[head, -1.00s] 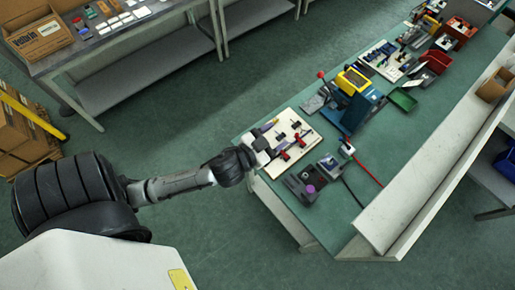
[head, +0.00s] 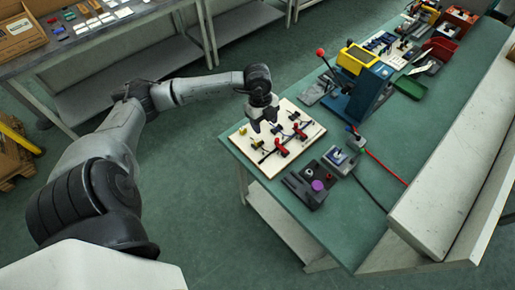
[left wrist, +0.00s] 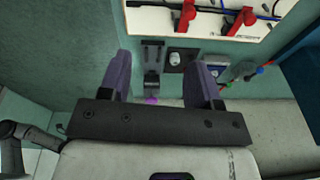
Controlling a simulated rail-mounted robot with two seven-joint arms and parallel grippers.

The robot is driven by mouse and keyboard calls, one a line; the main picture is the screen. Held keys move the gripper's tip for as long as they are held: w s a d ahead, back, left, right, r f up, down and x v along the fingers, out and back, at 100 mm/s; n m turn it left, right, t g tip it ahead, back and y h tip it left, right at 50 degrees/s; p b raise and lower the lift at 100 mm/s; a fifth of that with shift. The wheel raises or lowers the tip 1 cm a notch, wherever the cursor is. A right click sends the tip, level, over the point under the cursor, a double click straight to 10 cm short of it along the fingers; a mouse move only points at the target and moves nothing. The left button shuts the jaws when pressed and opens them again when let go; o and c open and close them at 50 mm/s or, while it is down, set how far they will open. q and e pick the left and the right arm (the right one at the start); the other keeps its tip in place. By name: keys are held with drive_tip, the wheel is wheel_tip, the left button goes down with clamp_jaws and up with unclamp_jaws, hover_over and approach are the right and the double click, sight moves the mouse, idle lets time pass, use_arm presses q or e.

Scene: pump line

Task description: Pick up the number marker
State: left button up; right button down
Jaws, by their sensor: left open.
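My left gripper (head: 264,124) hangs over the back part of a cream board (head: 268,172), fingers pointing down. It is open, with nothing between its two fingers in the left wrist view (left wrist: 160,65). The board carries red clamps (head: 281,147), dark rods and a small yellow piece (head: 243,130). In the left wrist view the board (left wrist: 165,22) shows at the top, beyond the fingers. I cannot make out for certain which piece is the number marker. My right gripper is out of view.
A dark fixture with a purple knob (head: 317,185) and a small grey device (head: 341,160) stand in front of the board. A long pale shelf (head: 440,190) borders the green bench.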

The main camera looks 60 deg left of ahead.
use_arm(q)
drive_tip(key=a+f+n+y, duration=0.1)
drive_tip(key=a+f+y, duration=0.1)
drive_tip(key=a, duration=0.2)
drive_tip(key=b, duration=0.1)
hover_over(258, 140)
drive_tip(key=shift+g, duration=0.4)
drive_tip(key=f, duration=0.5)
drive_tip(key=shift+s+a, duration=0.15)
drive_tip(key=shift+a, duration=0.15)
drive_tip(key=shift+f, duration=0.7)
drive_tip(key=shift+d+f+b, duration=0.15)
drive_tip(key=shift+f+b, duration=0.15)
drive_tip(key=shift+f, duration=1.05)
drive_tip(key=shift+d+f+b, duration=0.15)
drive_tip(key=shift+f+b, duration=0.15)
drive_tip(key=shift+f, duration=1.05)
drive_tip(key=c, duration=1)
drive_tip(key=shift+r, duration=0.15)
